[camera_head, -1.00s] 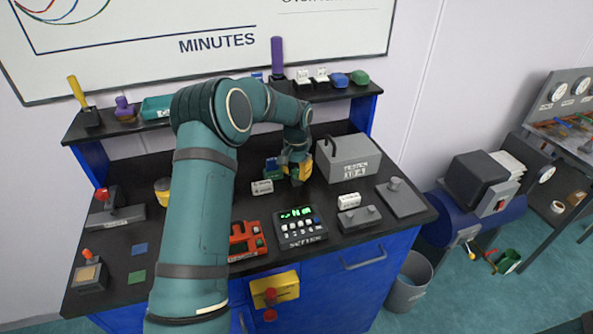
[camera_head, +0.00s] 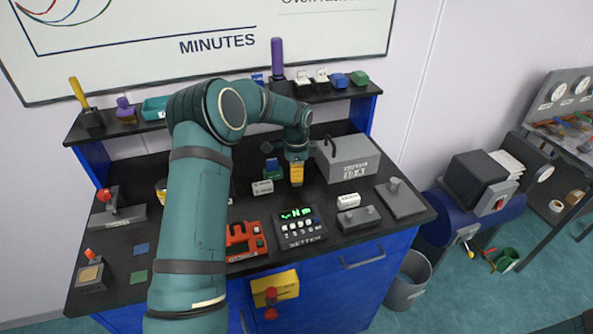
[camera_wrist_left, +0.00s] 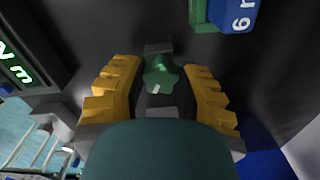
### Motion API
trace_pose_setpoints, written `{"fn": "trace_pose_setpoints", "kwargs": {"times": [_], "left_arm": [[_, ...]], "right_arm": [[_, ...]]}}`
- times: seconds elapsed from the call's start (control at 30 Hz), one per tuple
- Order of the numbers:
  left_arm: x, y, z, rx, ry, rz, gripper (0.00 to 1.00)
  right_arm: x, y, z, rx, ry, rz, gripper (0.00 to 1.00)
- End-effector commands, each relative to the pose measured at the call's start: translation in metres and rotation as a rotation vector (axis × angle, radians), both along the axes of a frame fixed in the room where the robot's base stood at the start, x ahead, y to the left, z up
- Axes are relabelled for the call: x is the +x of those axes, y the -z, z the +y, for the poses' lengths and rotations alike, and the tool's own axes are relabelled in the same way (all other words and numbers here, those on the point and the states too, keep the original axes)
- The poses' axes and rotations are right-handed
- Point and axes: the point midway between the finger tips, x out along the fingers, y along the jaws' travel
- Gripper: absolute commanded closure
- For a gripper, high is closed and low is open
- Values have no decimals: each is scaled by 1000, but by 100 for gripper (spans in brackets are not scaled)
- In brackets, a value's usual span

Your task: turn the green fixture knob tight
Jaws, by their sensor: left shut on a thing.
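My left gripper (camera_head: 297,174) points down at the black bench top, left of the grey box. In the left wrist view its yellow stepped fingers (camera_wrist_left: 160,78) stand on both sides of the green fixture knob (camera_wrist_left: 163,72), and it is shut on it. A white mark shows on the knob. The knob's base is partly hidden by the gripper, and in the head view I cannot make the knob out behind the fingers. My right gripper is not in view.
A blue and green block (camera_head: 272,169) stands close left of the gripper. The grey box (camera_head: 347,160) is close on the right. A keypad with a green "Nm" display (camera_head: 299,225) lies in front. A white labelled block (camera_head: 262,187) is near.

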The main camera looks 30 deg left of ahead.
Motion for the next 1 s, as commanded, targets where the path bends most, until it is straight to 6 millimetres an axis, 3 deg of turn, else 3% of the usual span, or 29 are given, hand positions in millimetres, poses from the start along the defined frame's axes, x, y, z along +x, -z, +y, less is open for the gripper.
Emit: {"fn": "trace_pose_setpoints", "kwargs": {"times": [1.0], "left_arm": [[1,-3,0,3,963,-6,100]], "right_arm": [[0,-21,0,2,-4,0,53]]}}
